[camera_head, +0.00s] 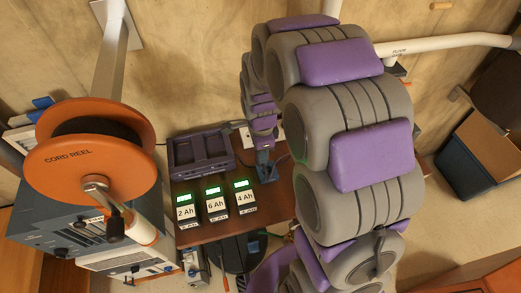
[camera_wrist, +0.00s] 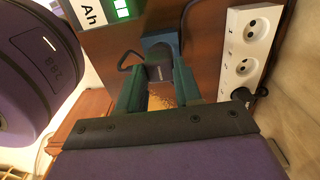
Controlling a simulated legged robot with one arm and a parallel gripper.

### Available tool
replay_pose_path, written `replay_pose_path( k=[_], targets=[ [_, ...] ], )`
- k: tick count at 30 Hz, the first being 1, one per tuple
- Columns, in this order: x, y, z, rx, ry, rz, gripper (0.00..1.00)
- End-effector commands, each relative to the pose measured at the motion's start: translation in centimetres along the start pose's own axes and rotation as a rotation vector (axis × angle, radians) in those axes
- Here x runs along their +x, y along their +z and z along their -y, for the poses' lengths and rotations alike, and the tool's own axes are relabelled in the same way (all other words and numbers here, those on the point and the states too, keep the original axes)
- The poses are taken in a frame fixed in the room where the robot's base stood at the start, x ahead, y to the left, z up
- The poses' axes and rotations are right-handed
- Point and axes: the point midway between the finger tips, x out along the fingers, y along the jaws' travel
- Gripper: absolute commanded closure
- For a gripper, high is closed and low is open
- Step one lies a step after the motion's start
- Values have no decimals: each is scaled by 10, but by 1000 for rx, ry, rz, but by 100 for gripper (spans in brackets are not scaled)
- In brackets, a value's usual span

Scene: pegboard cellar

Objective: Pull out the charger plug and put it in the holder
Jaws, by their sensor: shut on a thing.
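In the wrist view, my gripper (camera_wrist: 157,78) has its two teal fingers closed on the charger plug (camera_wrist: 158,72), a small dark grey piece. A black cord loops out from it to the left. The plug's far end is at a blue block (camera_wrist: 160,42), which looks like the holder, on the brown wood; I cannot tell how far it is seated. The white socket strip (camera_wrist: 249,48) is to the right, apart from my fingers. In the head view, the blue holder (camera_head: 266,174) shows at the shelf's right part, below my gripper; the plug is hidden there.
A dark charger (camera_head: 203,152) and three labelled batteries (camera_head: 217,205) stand on the brown shelf (camera_head: 190,238), left of my gripper. An orange cord reel (camera_head: 85,160) stands at the left. In the wrist view, another black plug (camera_wrist: 241,94) sits in the strip.

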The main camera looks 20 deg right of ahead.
Motion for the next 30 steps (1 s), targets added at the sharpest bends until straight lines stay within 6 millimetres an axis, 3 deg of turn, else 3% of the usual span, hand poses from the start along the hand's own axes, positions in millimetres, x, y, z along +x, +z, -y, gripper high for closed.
replay_pose_path(
  k=[30],
  targets=[
    [-8, -21, -1, 1, 0, 0, 100]
  ],
)
